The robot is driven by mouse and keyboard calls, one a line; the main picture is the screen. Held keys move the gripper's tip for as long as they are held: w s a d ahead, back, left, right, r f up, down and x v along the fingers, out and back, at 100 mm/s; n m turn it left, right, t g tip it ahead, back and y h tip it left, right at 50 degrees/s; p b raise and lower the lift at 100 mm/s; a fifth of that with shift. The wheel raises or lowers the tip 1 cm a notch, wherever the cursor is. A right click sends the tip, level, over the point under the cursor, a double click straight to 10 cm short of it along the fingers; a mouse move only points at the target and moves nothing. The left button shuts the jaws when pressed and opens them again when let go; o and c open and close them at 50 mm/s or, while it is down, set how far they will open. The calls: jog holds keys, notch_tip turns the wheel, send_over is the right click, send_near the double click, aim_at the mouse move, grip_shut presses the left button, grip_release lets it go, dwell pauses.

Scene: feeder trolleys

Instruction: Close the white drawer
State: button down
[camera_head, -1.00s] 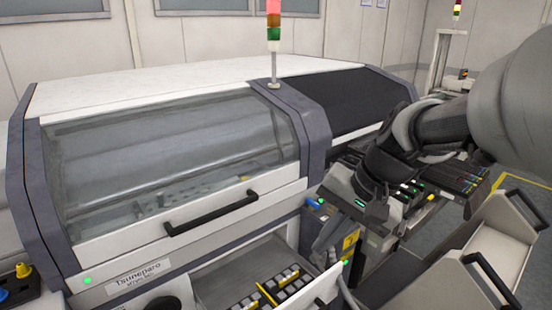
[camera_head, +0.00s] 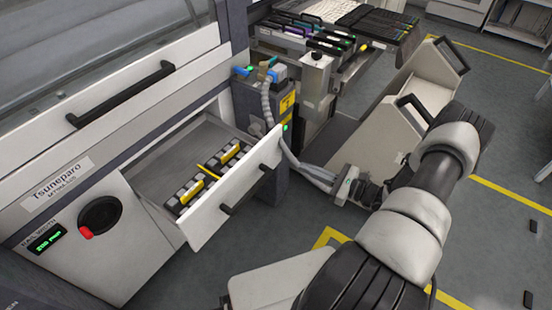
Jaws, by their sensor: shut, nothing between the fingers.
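The white drawer (camera_head: 262,157) is pulled out from the lower front of the machine. Its white front panel stands well clear of the housing and carries a dark bar handle (camera_head: 246,190). Inside the drawer lie several dark and grey blocks with yellow strips. My gripper (camera_head: 310,175) is shut and empty, to the right of the drawer front and apart from it. Its fingers point left toward the panel's right end. A grey hose runs close to the fingertips and partly blends with them.
The machine (camera_head: 150,120) has a cover with a dark handle (camera_head: 120,95) above the drawer. A red-handled dial sits left of the drawer. Beige trolleys (camera_head: 375,135) with dark handles stand behind my arm. The grey floor before the drawer looks mostly clear.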

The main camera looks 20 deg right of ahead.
aim_at(268, 151)
jog(key=shift+m+t+h, duration=0.5)
jog(key=shift+m+t, duration=0.2)
jog(key=x, duration=0.4)
jog(key=f+x, duration=0.1)
jog(key=x, duration=0.3)
jog(key=f+x, duration=0.1)
jog(key=x, duration=0.4)
jog(key=shift+w+d+f+b, duration=0.15)
jog(key=shift+w+b, duration=0.1)
jog(key=shift+b, duration=0.15)
jog(key=shift+w, duration=0.1)
